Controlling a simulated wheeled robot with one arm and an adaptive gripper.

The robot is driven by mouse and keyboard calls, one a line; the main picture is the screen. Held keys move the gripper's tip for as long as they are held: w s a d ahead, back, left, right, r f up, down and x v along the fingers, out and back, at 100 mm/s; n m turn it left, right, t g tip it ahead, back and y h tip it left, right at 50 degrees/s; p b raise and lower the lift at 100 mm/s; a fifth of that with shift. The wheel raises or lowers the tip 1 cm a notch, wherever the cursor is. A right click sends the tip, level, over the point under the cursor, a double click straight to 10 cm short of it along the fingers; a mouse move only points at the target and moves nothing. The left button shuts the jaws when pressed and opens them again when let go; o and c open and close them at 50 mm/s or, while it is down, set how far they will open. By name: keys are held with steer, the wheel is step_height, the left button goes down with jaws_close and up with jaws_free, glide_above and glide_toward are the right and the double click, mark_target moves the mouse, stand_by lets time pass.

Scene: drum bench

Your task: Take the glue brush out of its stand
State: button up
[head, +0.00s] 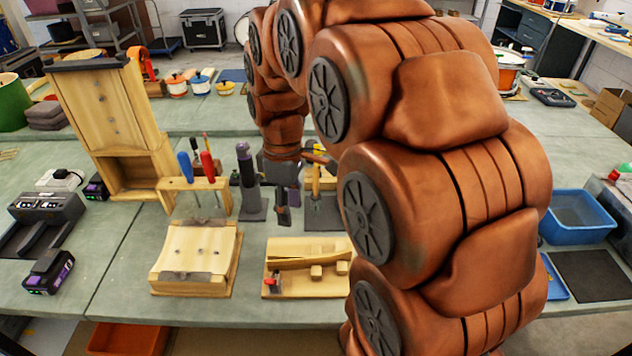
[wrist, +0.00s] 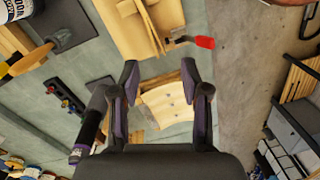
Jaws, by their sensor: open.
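An upright orange-yellow handle (head: 316,180), which looks like the glue brush, stands over a dark base plate (head: 325,214) in the head view. My arm partly hides that area, and the stand itself is not clear. In the wrist view a wooden-handled item (wrist: 22,62) at the upper left, beside a dark plate (wrist: 72,25), may be the same brush; I cannot be sure. My gripper (head: 284,208) points down, left of the handle and apart from it. In the wrist view my gripper (wrist: 160,76) is open, with nothing between its fingers.
A dark cylindrical tool (head: 247,165) stands upright left of my gripper. A rack (head: 180,184) holds red and blue screwdrivers. A curved wooden form (head: 198,250) and a wooden board (head: 305,285) with a red-handled clamp lie in front. A blue bin (head: 577,225) is at the right.

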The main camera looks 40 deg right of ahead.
mark_target(316, 165)
steer(key=w+d+n, duration=0.2)
steer(key=w+d, duration=0.2)
steer(key=d, duration=0.1)
steer(key=w+d+f+n, duration=0.1)
steer(key=w+d+n, duration=0.1)
steer(key=w+d, duration=0.2)
steer(key=w+d+f+n, duration=0.1)
steer(key=w+d+n, duration=0.1)
steer(key=w+d, duration=0.3)
steer(key=shift+d+f+n+t, duration=0.1)
steer(key=shift+d+n+t, duration=0.3)
steer(key=shift+d, duration=0.7)
steer(key=shift+w+d+f, duration=0.1)
steer(key=shift+f, duration=0.6)
steer(key=shift+f+p, duration=1)
steer(key=shift+f, duration=0.3)
steer(key=shift+f+p, duration=0.65)
steer(key=shift+f, duration=1.2)
jaws_close()
